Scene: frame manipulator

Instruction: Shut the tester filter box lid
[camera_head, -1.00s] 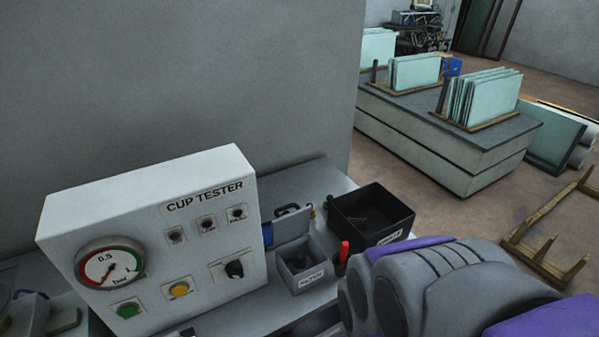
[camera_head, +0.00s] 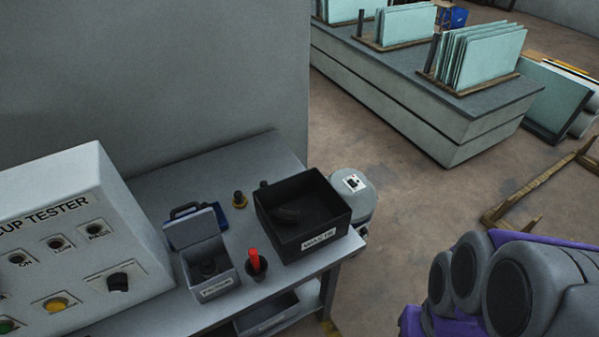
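The filter box (camera_head: 214,284) is a small grey box with a label on its front, on the workbench just right of the cup tester (camera_head: 75,235). Its lid (camera_head: 194,230) stands raised at the back, so the box is open and a dark round item shows inside. My arm (camera_head: 490,285) shows at the lower right as grey and purple links, well apart from the box. My gripper is not in the picture.
A black waste bin (camera_head: 318,243) stands right of the filter box. A red-handled tool in a dark cup (camera_head: 255,262) stands between them. A blue case (camera_head: 188,218) lies behind the lid. Open floor (camera_head: 400,210) is beyond the bench.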

